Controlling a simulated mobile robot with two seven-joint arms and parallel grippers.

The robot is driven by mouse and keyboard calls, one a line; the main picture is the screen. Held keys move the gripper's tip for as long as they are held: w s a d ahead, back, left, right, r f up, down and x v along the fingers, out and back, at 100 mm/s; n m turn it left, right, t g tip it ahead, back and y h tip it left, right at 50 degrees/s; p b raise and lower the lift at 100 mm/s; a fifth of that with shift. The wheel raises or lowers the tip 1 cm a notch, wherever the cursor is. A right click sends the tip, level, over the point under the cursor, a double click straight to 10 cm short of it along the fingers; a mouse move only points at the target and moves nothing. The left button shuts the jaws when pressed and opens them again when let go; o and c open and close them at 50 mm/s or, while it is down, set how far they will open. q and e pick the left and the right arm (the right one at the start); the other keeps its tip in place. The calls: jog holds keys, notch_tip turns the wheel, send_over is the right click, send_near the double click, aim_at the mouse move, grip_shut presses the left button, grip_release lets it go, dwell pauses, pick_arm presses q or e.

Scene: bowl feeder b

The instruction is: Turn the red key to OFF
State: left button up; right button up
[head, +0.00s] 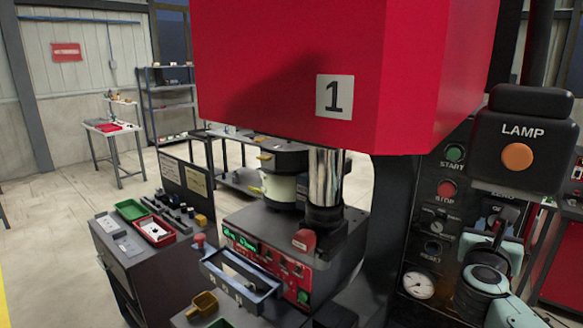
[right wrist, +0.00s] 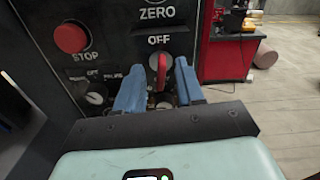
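The red key (right wrist: 158,68) sits in a round switch under the OFF label (right wrist: 159,40) on a black panel. It stands about upright in the right wrist view. The two blue fingers of my right gripper (right wrist: 158,84) are apart, one on each side of the key. I see gaps between the fingers and the key, so the gripper is open around it. In the head view my right gripper (head: 503,228) is at the right, in front of the panel, and it largely hides the key switch. My left gripper is not in view.
The panel holds a STOP button (right wrist: 71,37) and a small selector (right wrist: 95,95) left of the key. The head view also shows a START button (head: 455,152), a gauge (head: 419,286) and an overhanging LAMP box (head: 521,125). A red press (head: 290,60) stands to the left.

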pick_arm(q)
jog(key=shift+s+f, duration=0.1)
pick_arm(e)
jog(key=shift+s, duration=0.1)
jog(key=shift+s+a+b, duration=0.3)
jog(key=shift+a+b, duration=0.05)
jog(key=b+v, duration=0.1)
jog(key=v, duration=0.2)
jog(key=shift+s+a+f+b, duration=0.1)
jog(key=shift+s+a+b, duration=0.1)
jog(key=shift+s+b, duration=0.1)
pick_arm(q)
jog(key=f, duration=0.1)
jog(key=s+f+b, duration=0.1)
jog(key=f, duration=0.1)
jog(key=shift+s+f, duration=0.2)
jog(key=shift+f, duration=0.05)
pick_arm(e)
jog(key=shift+v, duration=1.15)
